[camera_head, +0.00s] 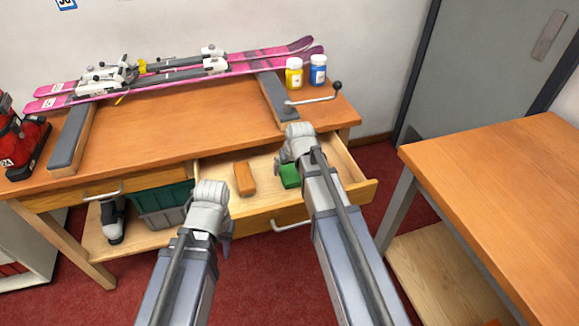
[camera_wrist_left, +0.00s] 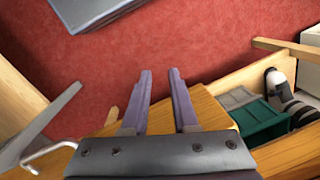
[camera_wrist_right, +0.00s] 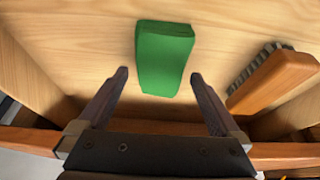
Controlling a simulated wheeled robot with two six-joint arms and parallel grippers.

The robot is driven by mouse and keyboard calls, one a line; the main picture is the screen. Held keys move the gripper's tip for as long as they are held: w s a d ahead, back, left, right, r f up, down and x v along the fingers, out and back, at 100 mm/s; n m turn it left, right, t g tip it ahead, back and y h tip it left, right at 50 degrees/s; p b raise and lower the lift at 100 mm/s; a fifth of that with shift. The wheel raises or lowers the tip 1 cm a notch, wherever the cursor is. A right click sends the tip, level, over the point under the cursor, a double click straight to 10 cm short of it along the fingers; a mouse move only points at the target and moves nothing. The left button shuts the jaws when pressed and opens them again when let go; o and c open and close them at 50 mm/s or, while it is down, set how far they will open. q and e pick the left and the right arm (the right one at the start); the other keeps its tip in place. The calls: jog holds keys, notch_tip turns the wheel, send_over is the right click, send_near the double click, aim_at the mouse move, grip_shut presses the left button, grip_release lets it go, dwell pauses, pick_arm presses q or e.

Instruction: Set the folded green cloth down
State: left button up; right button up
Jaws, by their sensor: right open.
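The folded green cloth (camera_head: 290,176) lies in the open drawer (camera_head: 346,165), partly hidden behind my right arm in the head view. In the right wrist view the green cloth (camera_wrist_right: 164,58) lies flat on the drawer's wooden floor, ahead of the fingertips. My right gripper (camera_wrist_right: 158,75) is open and empty, its fingers apart on either side of the cloth's near end. I cannot tell whether they touch it. My left gripper (camera_wrist_left: 160,72) is open and empty, in front of the bench, with red floor beyond its fingers.
An orange-handled brush (camera_head: 244,179) lies left of the cloth in the drawer; its bristles show in the right wrist view (camera_wrist_right: 262,65). Pink skis (camera_head: 190,68), a yellow-labelled bottle (camera_head: 294,73) and a blue bottle (camera_head: 318,70) are on the bench. Another table (camera_head: 500,190) stands at right.

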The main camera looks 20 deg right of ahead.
jog(key=p+v, duration=0.9)
jog(key=v, duration=0.2)
pick_arm(q)
notch_tip(320, 180, up, 10)
pick_arm(e)
jog(key=s+a+f+n+g, duration=0.1)
jog(key=s+a+g, duration=0.1)
jog(key=s+a, duration=0.4)
jog(key=s+a+f+n+g+h, duration=0.1)
jog(key=s+a+n+g, duration=0.1)
jog(key=s+a, duration=0.5)
jog(key=s, duration=0.5)
jog(key=shift+s+a+g+h, duration=0.25)
jog(key=shift+s+g+h, duration=0.05)
jog(key=shift+s+g, duration=0.1)
pick_arm(q)
jog(key=shift+f, duration=0.1)
